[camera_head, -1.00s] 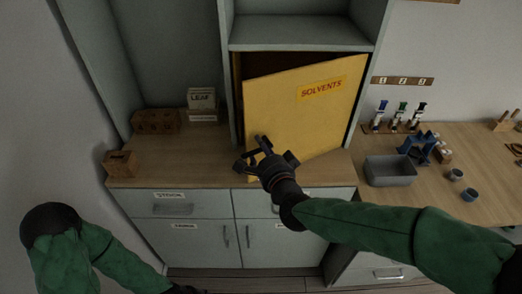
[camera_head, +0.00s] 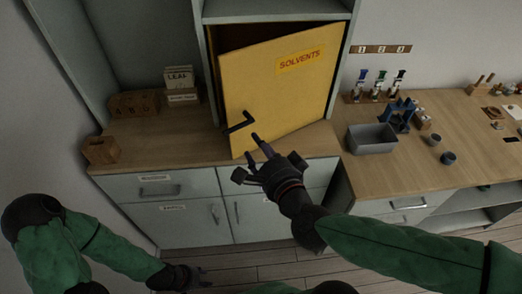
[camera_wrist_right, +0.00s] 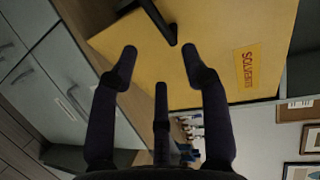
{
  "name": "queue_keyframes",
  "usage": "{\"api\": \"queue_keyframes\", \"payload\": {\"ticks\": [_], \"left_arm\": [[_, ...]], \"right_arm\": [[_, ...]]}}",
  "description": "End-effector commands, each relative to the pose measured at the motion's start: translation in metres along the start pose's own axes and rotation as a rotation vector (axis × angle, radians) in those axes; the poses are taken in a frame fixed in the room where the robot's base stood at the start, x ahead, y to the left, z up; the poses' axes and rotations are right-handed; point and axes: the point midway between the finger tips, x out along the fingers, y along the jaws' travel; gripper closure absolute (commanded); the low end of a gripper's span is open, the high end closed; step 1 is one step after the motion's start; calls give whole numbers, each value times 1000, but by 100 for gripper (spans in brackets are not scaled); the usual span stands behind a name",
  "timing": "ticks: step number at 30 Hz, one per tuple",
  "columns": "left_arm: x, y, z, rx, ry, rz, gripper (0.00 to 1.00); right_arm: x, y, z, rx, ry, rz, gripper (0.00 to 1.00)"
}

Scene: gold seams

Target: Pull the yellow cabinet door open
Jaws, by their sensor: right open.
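The yellow cabinet door (camera_head: 285,90) carries a SOLVENTS label and stands ajar, with a dark gap along its left and top edges. Its black handle (camera_head: 239,123) is on the left side of the door. My right gripper (camera_head: 256,155) is open and empty, just below and in front of the handle, apart from it. In the right wrist view the spread fingers (camera_wrist_right: 160,70) point at the door (camera_wrist_right: 215,60), and the handle (camera_wrist_right: 158,22) lies beyond them. My left gripper (camera_head: 196,280) hangs low at the bottom, in front of the lower cabinets; its fingers are too dark to read.
The wooden counter (camera_head: 160,150) holds a wooden box (camera_head: 100,150) and card stacks (camera_head: 180,85) at left. A grey bin (camera_head: 371,139), a blue rack (camera_head: 400,115) and small cups stand at right. Grey drawers (camera_head: 155,187) lie below.

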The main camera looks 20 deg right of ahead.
Motion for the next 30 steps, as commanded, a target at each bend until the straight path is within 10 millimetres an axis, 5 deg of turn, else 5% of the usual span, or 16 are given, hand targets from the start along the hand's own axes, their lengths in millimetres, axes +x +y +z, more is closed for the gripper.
{"api": "queue_keyframes", "payload": {"ticks": [12,17,23,30], "left_arm": [[0,0,0,0,0,0,60],[0,0,0,0,0,0,60],[0,0,0,0,0,0,60],[0,0,0,0,0,0,60]], "right_arm": [[-7,1,0,-1,0,1,53],[-4,4,1,-18,-2,13,96],[20,29,9,-147,-28,102,100],[55,83,21,-349,-104,255,100]]}}
